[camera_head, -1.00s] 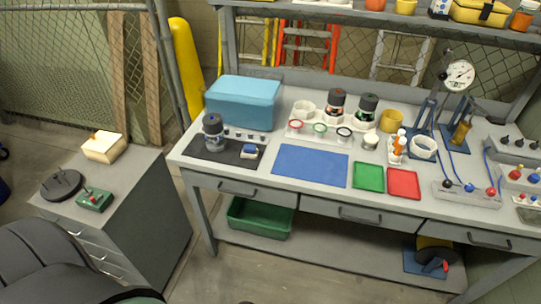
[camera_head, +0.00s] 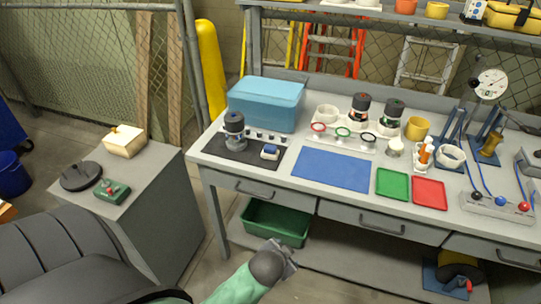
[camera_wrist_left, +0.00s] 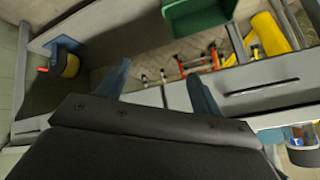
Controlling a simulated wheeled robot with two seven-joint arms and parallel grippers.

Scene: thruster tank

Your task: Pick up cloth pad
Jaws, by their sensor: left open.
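I cannot tell for sure which thing is the cloth pad. A small blue and white block-like piece (camera_head: 270,152) lies on the black mat (camera_head: 222,150) at the bench's left end. Flat on the bench are a larger blue mat (camera_head: 330,168), a green square (camera_head: 392,184) and a red square (camera_head: 429,193). My left gripper (camera_head: 290,259) is in front of the bench, below its top and near the lower shelf. In the left wrist view its two fingers (camera_wrist_left: 160,88) are apart with nothing between them. My right gripper is not in view.
The bench's drawer fronts (camera_head: 265,188) and a green bin (camera_head: 275,222) on the lower shelf are close to my left gripper. A dark jar (camera_head: 235,130) and a blue box (camera_head: 265,102) stand near the small piece. A grey cabinet (camera_head: 165,220) stands left.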

